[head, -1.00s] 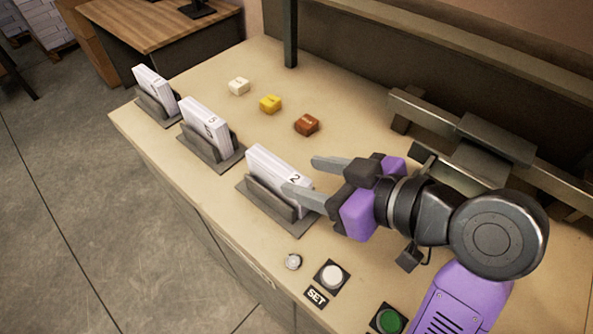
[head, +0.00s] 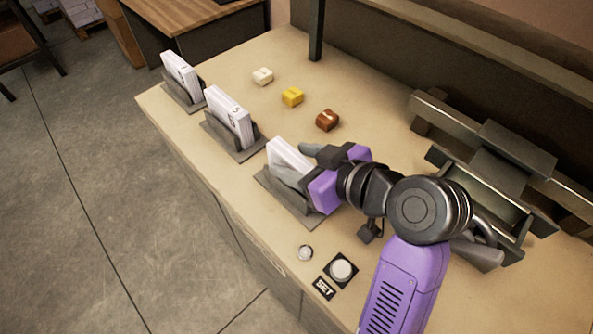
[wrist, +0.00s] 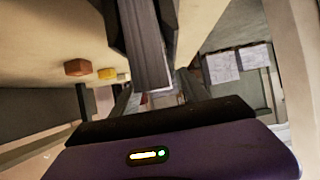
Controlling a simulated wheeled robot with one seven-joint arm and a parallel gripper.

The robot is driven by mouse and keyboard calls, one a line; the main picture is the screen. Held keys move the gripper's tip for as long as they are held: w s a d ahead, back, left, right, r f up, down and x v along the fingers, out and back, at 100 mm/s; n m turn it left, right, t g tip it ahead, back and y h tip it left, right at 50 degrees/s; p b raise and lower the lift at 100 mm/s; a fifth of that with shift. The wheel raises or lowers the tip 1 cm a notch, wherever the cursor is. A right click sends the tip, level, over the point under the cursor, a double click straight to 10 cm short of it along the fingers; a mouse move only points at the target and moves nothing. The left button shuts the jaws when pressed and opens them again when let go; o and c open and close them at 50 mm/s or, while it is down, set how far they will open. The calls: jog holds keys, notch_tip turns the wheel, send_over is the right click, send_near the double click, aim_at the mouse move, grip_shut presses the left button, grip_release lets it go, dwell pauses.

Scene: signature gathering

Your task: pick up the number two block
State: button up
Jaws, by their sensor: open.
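The number two block (head: 285,157) is a white, paged stack standing in the nearest grey holder (head: 300,212); its number is hidden behind my gripper now. My gripper (head: 301,164) is open at the block's upper right end, with one finger on the far side and the other at the near side. In the wrist view, the block (wrist: 147,55) stands ahead, roughly between the fingers (wrist: 155,95). I cannot tell whether they touch it.
Two more white blocks in holders stand farther left: a middle one (head: 230,115) and a far one (head: 182,75). White (head: 263,76), yellow (head: 292,97) and brown (head: 327,120) small blocks lie behind. A white button (head: 342,269) is at the front; a metal rack (head: 490,170) is right.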

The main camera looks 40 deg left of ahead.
grip_shut()
jog(key=shift+r, duration=0.1)
notch_tip(320, 180, up, 20)
jog(key=b, duration=0.1)
jog(key=shift+b, duration=0.4)
dwell(0.3)
jog(key=shift+s, duration=0.1)
